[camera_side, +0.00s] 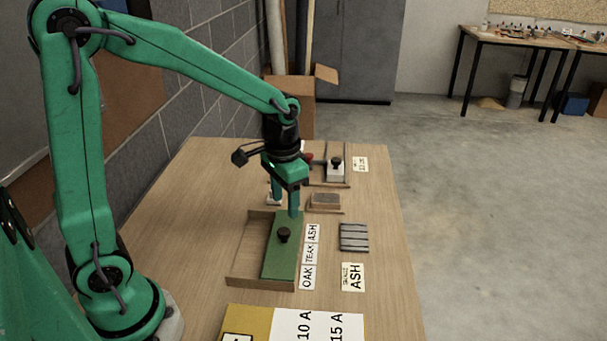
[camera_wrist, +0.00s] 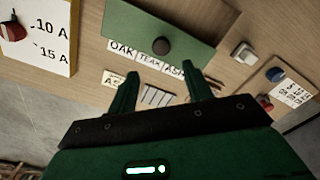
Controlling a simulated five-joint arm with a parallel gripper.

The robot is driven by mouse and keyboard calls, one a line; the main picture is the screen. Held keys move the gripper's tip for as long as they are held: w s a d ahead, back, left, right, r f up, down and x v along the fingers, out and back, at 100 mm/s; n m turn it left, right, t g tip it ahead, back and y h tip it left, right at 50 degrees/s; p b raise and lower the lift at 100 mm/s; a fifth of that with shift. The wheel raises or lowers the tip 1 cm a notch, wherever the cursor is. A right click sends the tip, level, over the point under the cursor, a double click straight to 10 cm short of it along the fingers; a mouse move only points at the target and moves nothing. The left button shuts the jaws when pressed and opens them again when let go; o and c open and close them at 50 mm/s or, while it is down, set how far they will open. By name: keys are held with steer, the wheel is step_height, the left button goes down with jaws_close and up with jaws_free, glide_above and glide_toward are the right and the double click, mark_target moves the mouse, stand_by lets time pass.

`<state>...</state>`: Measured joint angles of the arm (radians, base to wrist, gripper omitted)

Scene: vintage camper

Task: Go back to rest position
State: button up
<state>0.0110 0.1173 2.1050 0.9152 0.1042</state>
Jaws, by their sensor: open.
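My gripper (camera_side: 285,205) is green and hangs from the arm over the wooden table, above the far end of a green board. In the wrist view my gripper (camera_wrist: 160,92) has its two fingers spread apart with nothing between them. The green board (camera_side: 272,262) has a black knob (camera_side: 284,235) and lies across part of a shallow wooden tray (camera_side: 250,252). The board also shows in the wrist view (camera_wrist: 195,25). From the side I cannot tell whether the fingertips touch it.
Labels reading OAK, TEAK, ASH (camera_side: 309,258) lie beside the board. Grey strips (camera_side: 354,237), an ASH card (camera_side: 352,277) and a brown block (camera_side: 325,200) are to the right. A yellow and white panel (camera_side: 300,325) is in front. A block wall (camera_side: 165,130) stands left of the table (camera_side: 390,285).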

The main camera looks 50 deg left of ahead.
steer(key=shift+r, duration=0.1)
steer(key=s+r+n+t, duration=0.1)
steer(key=s+r+t, duration=0.4)
steer(key=s+r, duration=0.5)
steer(key=shift+s+a+r+t, duration=0.2)
steer(key=shift+s+r+t, duration=0.15)
steer(key=shift+s, duration=1.3)
